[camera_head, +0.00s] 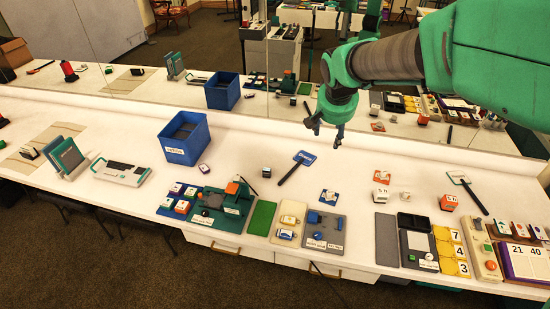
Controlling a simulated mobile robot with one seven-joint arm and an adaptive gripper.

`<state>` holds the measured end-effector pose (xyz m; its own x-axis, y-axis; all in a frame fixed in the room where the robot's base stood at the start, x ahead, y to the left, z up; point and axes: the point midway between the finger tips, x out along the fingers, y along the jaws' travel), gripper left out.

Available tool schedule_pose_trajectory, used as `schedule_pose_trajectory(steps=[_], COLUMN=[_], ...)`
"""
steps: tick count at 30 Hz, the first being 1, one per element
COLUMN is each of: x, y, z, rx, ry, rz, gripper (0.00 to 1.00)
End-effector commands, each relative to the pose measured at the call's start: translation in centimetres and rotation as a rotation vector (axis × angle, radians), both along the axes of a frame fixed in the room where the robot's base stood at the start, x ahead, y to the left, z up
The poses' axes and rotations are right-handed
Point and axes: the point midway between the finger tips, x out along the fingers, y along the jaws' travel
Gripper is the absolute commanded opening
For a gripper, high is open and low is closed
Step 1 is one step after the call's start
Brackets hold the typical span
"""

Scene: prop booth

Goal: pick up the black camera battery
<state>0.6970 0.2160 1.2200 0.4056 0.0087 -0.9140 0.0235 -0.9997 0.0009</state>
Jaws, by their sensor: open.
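My gripper (326,127) hangs open and empty above the back middle of the white counter, with its fingers pointing down. A small dark block (266,172) with a paler face stands alone on the counter, below and left of my gripper and well apart from it. I cannot tell at this size whether it is the black camera battery. Another small dark-and-white piece (203,170) lies in front of the blue bin. No other piece can be clearly told as the battery.
The blue bin (183,152) stands at the back left. A dark-handled paddle (292,172) lies below my gripper. A green mat (262,218), a grey board (325,232) and several small trays line the front edge. A mirror behind repeats the counter.

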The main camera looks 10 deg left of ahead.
Motion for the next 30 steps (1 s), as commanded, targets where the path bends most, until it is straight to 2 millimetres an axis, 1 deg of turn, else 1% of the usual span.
schedule_pose_trajectory(steps=[1, 6, 11, 15, 21, 24, 27, 30], x=[1.0, 4.0, 6.4, 8.2, 10.0, 10.6, 10.9, 11.1], y=[1.3, 5.6, 9.8, 13.6, 19.0, 21.3, 23.1, 24.2], z=[-1.3, -5.0, -8.9, -12.7, -18.4, -21.0, -23.0, -24.3], rx=[-0.003, -0.003, -0.003, -0.004, -0.003, -0.002, -0.002, -0.001], ry=[0.005, 0.010, 0.015, 0.018, 0.022, 0.024, 0.025, 0.025], rz=[0.005, 0.013, 0.022, 0.029, 0.042, 0.045, 0.050, 0.052], gripper=[0.52, 0.52, 0.52, 0.52, 0.52, 0.52, 0.52, 0.52])
